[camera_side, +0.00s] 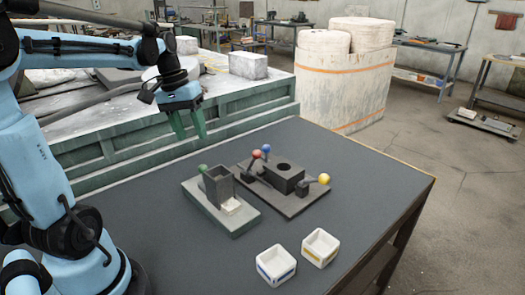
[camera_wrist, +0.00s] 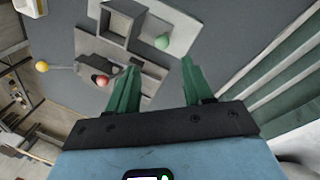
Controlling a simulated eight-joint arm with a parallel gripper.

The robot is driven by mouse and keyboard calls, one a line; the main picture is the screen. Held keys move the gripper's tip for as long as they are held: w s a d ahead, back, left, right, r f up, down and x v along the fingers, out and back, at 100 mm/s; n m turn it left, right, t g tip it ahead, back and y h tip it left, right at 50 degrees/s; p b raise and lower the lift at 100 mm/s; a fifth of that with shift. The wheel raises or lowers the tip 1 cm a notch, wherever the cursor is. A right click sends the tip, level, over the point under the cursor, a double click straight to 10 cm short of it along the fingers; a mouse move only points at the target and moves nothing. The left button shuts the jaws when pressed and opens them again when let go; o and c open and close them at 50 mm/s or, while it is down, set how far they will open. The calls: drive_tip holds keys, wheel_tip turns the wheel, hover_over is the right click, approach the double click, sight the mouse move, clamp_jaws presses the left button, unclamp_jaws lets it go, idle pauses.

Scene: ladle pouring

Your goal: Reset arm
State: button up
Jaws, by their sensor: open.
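My gripper (camera_side: 187,122) has green fingers. It hangs over the table's far left side, above and behind the fixtures. In the wrist view my gripper (camera_wrist: 158,75) shows its fingers spread apart with nothing between them. A grey fixture (camera_side: 228,222) holds an upright dark open box (camera_side: 218,186) and a green ball (camera_side: 202,168). Beside it a dark plate (camera_side: 296,206) bears a block with a round hole (camera_side: 285,177), a red ball (camera_side: 257,155), a blue ball (camera_side: 266,148) and a yellow ball (camera_side: 324,179). The wrist view shows the green ball (camera_wrist: 162,43), red ball (camera_wrist: 102,81) and yellow ball (camera_wrist: 41,66).
Two small white open boxes stand near the table's front: one with a blue mark (camera_side: 276,265), one with a yellow mark (camera_side: 320,247). A green-walled container (camera_side: 165,150) borders the table's far left. The dark table (camera_side: 370,180) is clear on the right.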

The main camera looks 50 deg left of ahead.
drive_tip(key=d+m, duration=0.1)
drive_tip(key=d, duration=0.2)
drive_tip(key=d+f+m+t+y, duration=0.1)
drive_tip(key=d, duration=0.2)
drive_tip(key=d+m+t, duration=0.1)
drive_tip(key=d, duration=0.1)
drive_tip(key=shift+w+d+f+y, duration=0.15)
drive_tip(key=shift+w+d+y, duration=0.15)
drive_tip(key=shift+d+y, duration=0.1)
drive_tip(key=s+d+f+m+t, duration=0.15)
drive_tip(key=d+m+t, duration=0.25)
drive_tip(key=d, duration=0.4)
drive_tip(key=n+g+h, duration=0.2)
drive_tip(key=n+g, duration=0.4)
drive_tip(key=n, duration=0.1)
approach(203, 169)
drive_tip(key=x, duration=0.7)
drive_tip(key=a+x, duration=0.1)
drive_tip(key=x, duration=0.2)
drive_tip(key=shift+w+f, duration=0.2)
drive_tip(key=shift+f, duration=0.25)
clamp_jaws()
